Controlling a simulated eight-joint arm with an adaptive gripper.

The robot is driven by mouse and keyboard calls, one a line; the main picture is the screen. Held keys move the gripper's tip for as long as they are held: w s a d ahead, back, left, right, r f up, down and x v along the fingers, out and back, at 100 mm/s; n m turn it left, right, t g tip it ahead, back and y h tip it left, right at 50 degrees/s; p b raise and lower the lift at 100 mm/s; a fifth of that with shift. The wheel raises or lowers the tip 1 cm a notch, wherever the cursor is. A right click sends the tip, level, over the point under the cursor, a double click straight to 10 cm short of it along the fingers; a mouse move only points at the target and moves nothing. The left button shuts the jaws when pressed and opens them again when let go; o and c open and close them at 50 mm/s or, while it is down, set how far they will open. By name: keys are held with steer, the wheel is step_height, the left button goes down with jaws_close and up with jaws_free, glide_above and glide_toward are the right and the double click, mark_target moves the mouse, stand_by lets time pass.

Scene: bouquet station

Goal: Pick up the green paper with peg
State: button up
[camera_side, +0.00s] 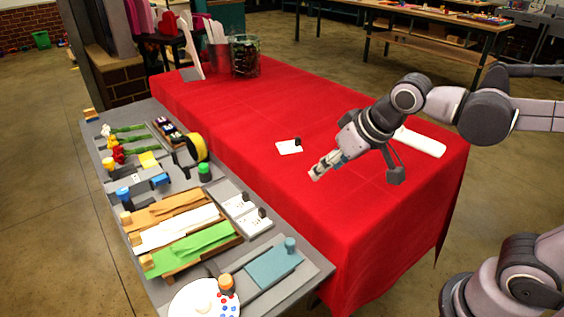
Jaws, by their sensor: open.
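The green paper (196,245) lies in a wooden tray on the grey side table, toward the near end. A light wooden peg (147,262) stands at its left end. My gripper (318,174) is open and empty above the red cloth, up and to the right of the green paper and well apart from it. Its fingers point down and to the left.
White paper (176,233) and orange paper (164,212) lie in rows behind the green one. A teal sheet (273,267) with a peg lies to the right. A white card (288,147) and a white roll (420,141) lie on the red-covered table (262,110).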

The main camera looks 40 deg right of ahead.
steer(key=w+a+r, duration=0.2)
steer(key=w+a, duration=0.4)
steer(key=a, duration=0.3)
steer(key=g, duration=0.2)
glide_toward(148, 264)
steer(key=shift+y, duration=0.4)
steer(key=x, duration=0.8)
steer(key=shift+w+d+f, duration=0.15)
steer(key=shift+d+f, duration=0.1)
steer(key=shift+f, duration=0.15)
jaws_close()
